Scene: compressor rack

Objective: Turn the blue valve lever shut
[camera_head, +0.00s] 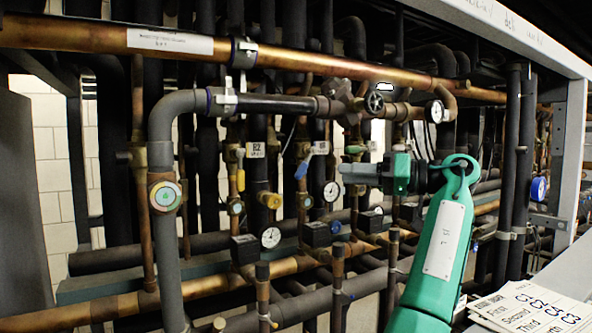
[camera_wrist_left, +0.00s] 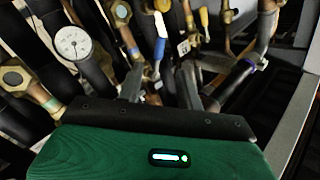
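The blue valve lever (camera_head: 304,166) hangs slanted from a valve on a copper pipe in the middle of the rack. My left gripper (camera_head: 348,173) is to the right of it in the head view, pointing left, with a gap between fingertips and lever. In the left wrist view the blue lever (camera_wrist_left: 160,48) stands ahead, in line with the space between the two dark fingers (camera_wrist_left: 161,85). The fingers are apart, with nothing clearly held. My right gripper is in neither view.
Dark and copper pipes crowd around the lever. A round gauge (camera_head: 331,191) and a yellow handle (camera_head: 270,200) are close by. A grey frame post (camera_head: 572,160) and printed cards (camera_head: 530,310) are at the right.

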